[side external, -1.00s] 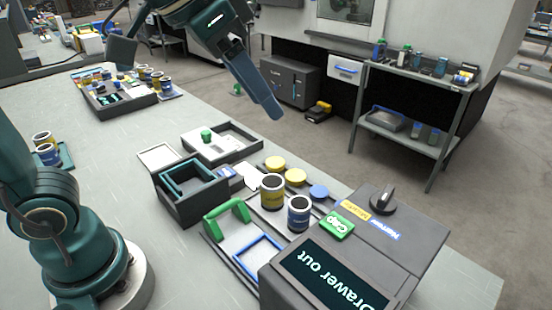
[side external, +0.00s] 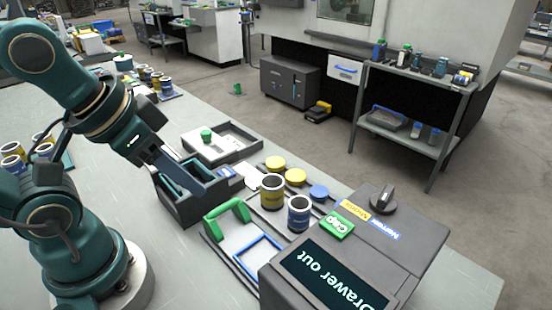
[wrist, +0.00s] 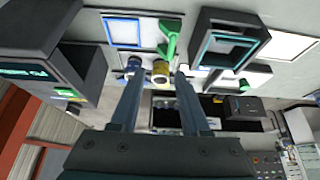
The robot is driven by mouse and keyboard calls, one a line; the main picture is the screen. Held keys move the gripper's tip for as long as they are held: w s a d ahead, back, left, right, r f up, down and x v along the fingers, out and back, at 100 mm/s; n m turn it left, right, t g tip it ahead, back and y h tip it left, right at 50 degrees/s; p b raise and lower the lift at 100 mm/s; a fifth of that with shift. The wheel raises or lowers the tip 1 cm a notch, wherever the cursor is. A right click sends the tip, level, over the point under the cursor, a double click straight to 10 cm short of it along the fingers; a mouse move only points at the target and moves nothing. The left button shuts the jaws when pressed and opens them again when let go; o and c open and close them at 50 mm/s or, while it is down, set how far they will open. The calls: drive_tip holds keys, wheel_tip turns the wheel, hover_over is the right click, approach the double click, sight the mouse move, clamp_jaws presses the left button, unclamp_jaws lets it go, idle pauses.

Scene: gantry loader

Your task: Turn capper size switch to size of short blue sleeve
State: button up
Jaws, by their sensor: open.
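The capper is a dark grey housing (side external: 330,255) at the front right, its screen reading "Drawer out". Its black size knob (side external: 383,199) sits on top beside a yellow label (side external: 355,210) and a blue label (side external: 385,230) that seems to read "Narrow". I cannot tell which label the knob points to. A blue sleeve (side external: 299,214) and a slightly taller-looking yellow sleeve (side external: 272,190) stand beside the capper. My gripper (side external: 197,190) is open over the dark box area, left of the sleeves and far from the knob. Its spread, empty fingers show in the wrist view (wrist: 158,72).
Yellow caps (side external: 275,163) and a blue cap (side external: 319,193) lie behind the sleeves. A green handle (side external: 228,210) and green button (side external: 338,225) stand nearby. A dark open box (side external: 195,213) and a grey tray (side external: 235,147) are close to my gripper. More sleeves stand at the left.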

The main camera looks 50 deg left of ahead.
drive_tip(key=w+a+r+n+g, duration=0.1)
drive_tip(key=w+a+r+n, duration=0.1)
drive_tip(key=w+r+n, duration=0.55)
drive_tip(key=w+a+r+n+g, duration=0.1)
drive_tip(key=w+a+n+g, duration=0.2)
drive_tip(key=w+a+n, duration=0.4)
drive_tip(key=shift+w+n, duration=0.8)
drive_tip(key=shift+n, duration=0.15)
